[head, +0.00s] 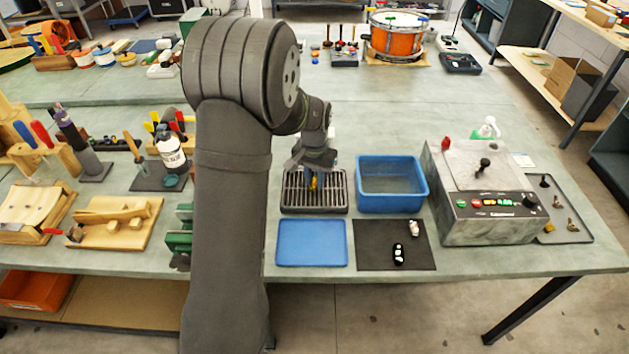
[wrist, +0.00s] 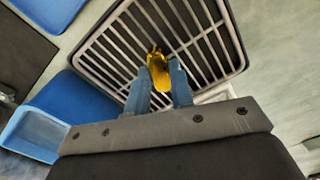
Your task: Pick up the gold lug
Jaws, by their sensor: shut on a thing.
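The gold lug (wrist: 158,70) is between the two blue fingertips of my gripper (wrist: 158,82) in the wrist view. My gripper is shut on it. In the head view the lug (head: 313,183) shows as a small yellow patch at the tip of my gripper (head: 314,178), over the dark slatted rack (head: 315,208). The rack's bars (wrist: 110,42) lie behind the lug in the wrist view. I cannot tell whether the lug still touches the bars.
A blue bin (head: 427,190) stands right of the rack. A blue tray (head: 312,257) and a dark mat (head: 372,258) with black and white pieces lie in front. A grey machine with buttons (head: 490,222) stands further right.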

